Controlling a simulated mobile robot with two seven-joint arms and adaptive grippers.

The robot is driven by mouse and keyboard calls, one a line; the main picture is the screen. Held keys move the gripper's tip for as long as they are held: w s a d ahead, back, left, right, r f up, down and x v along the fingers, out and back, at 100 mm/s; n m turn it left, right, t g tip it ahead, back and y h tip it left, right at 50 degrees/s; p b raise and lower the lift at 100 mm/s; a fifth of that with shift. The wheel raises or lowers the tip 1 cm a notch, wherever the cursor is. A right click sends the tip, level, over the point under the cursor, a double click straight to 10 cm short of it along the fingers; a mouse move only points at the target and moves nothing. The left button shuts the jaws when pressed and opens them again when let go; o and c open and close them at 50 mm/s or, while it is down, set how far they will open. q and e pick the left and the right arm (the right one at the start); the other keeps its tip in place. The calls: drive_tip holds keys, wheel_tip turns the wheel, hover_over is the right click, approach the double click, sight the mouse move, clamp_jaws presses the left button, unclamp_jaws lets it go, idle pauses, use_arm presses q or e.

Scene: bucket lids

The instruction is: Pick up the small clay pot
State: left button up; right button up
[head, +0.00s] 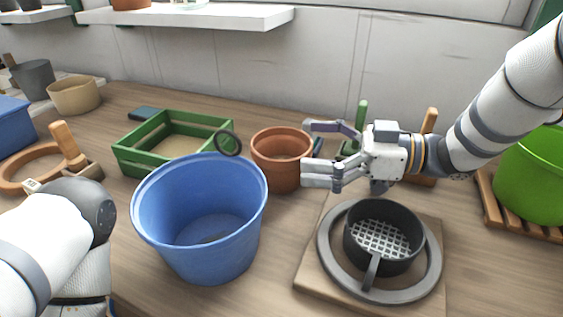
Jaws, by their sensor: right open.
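The small clay pot (272,173) is terracotta, round and open at the top. It stands upright on the wooden bench, right of the blue bucket. My right gripper (309,150) is open and comes in from the right. Its near finger overlaps the pot's right side in the picture and its far finger is beyond the pot's right rim. I cannot tell whether either finger touches the pot. My left arm shows at the lower left; its gripper is out of view.
The blue bucket (170,222) stands close left of the pot, a dark ring (228,144) at its back rim. A green crate (140,158) lies behind. A black strainer pot (365,250) sits in a grey ring (328,262) below my right gripper. A green bucket (535,180) stands right.

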sight(255, 140)
drive_tip(key=x, duration=0.5)
drive_tip(key=shift+w+a+r, duration=0.1)
drive_tip(key=shift+r, duration=0.1)
drive_tip(key=c, duration=1.5)
